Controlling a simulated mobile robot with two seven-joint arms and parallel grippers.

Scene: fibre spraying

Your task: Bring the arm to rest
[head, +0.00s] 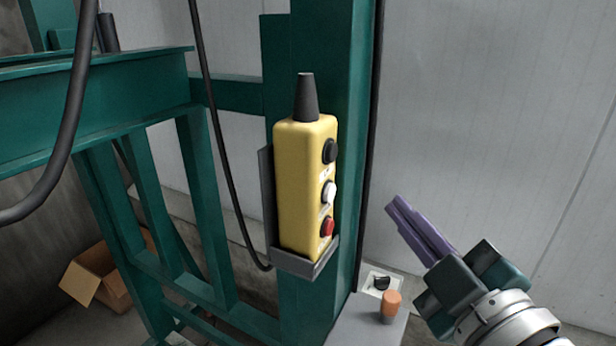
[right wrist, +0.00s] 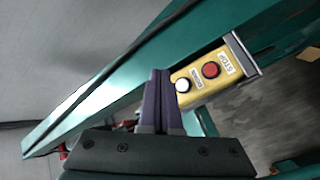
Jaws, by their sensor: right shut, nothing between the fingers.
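My right gripper (head: 394,207) comes in from the lower right in the head view, with its purple fingers together and empty. It is to the right of the yellow control pendant (head: 299,190) and apart from it. In the right wrist view the shut fingers (right wrist: 157,74) point up the picture, beside the pendant's red and white buttons (right wrist: 197,77). The pendant sits upright in a dark holder on a green post, with a black, a white and a red button. My left gripper is not in view.
A green steel frame (head: 100,105) fills the left, with black cables hanging by it. An orange knob (head: 391,301) and a black switch stand on a grey box (head: 362,324) below my right gripper. A cardboard box (head: 97,277) lies on the floor. The pale wall (head: 500,120) is behind.

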